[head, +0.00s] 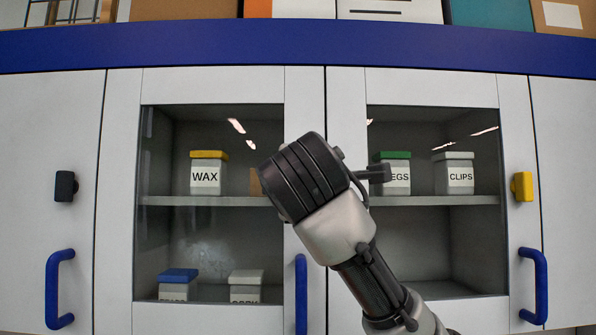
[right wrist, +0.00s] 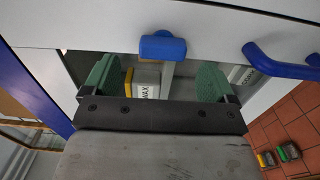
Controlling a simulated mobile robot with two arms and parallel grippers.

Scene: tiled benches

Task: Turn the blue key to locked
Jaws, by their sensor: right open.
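The blue key (right wrist: 163,47) shows in the right wrist view on the white door frame. It looks like a short bar, its long side roughly in line with the blue door handle. My right gripper (right wrist: 157,80) is open, with green finger pads on either side of the picture. The key lies between and just beyond them, and I see no contact. In the head view my right arm (head: 335,230) reaches up to the cabinet's middle and hides the blue key. My left gripper is not in view.
A black key (head: 65,186) is on the left door and a yellow key (head: 522,186) on the right. Blue handles (head: 540,285) stick out below. Behind glass are labelled jars, including WAX (head: 205,178) and CLIPS (head: 454,178). A blue ledge (head: 300,45) runs above.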

